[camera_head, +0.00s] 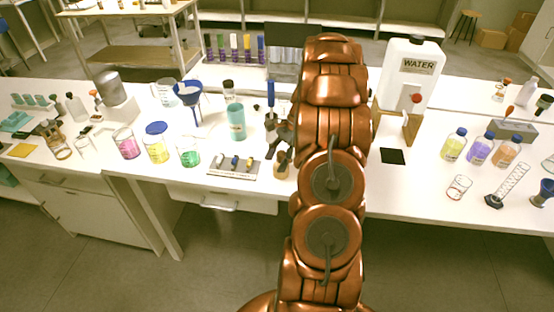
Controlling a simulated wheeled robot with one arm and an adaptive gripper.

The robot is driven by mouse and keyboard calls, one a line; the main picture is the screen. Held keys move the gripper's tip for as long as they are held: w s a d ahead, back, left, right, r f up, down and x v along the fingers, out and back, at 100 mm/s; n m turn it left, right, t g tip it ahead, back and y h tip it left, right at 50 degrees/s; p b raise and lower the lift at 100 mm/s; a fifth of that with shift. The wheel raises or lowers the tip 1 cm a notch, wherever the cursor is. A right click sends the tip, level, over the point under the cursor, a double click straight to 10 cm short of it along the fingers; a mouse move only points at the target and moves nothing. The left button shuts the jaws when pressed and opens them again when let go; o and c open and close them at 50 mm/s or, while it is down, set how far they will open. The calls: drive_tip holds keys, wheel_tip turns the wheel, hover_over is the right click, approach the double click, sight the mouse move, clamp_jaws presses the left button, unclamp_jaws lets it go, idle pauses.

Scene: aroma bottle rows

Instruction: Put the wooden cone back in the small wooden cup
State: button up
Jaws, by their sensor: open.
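A small light-brown wooden cup (281,171) stands near the front edge of the white bench, just left of my arm. My gripper (279,150) is open, dark and small in the picture, just above and behind the cup. My arm hides part of this area. I cannot make out the wooden cone for certain; it may be hidden by the gripper or too small to tell from the cup.
A small tray (222,172) with several little items lies left of the cup. A teal beaker (237,122), a green beaker (189,153) and a blue pipette-like thing (271,94) stand nearby. Right of my arm are a water canister (408,85) and a black pad (393,156).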

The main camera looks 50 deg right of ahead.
drive_tip(key=shift+d+r, duration=0.1)
drive_tip(key=v, duration=1.1)
drive_tip(key=shift+d+r, duration=0.15)
drive_tip(key=shift+r, duration=0.2)
idle(0.6)
drive_tip(key=s+a+r+n+g+h, duration=0.1)
drive_tip(key=a+r+n, duration=0.15)
drive_tip(key=a, duration=0.65)
drive_tip(key=s+a+r+n+g+h, duration=0.15)
drive_tip(key=a+n, duration=0.25)
drive_tip(key=a, duration=0.4)
drive_tip(key=s+a+r+n, duration=0.1)
drive_tip(key=a+r+n, duration=0.2)
drive_tip(key=a, duration=0.6)
drive_tip(key=s+a+f+n+h, duration=0.1)
drive_tip(key=s+a+n+h, duration=0.1)
drive_tip(key=s+a+n, duration=0.3)
drive_tip(key=s+a+f+n+h, duration=0.1)
drive_tip(key=s+a+n, duration=0.4)
drive_tip(key=s, duration=0.9)
drive_tip(key=shift+s+a+f+h, duration=0.35)
drive_tip(key=shift+a+f, duration=0.3)
drive_tip(key=shift+f, duration=0.2)
drive_tip(key=shift+n, duration=0.25)
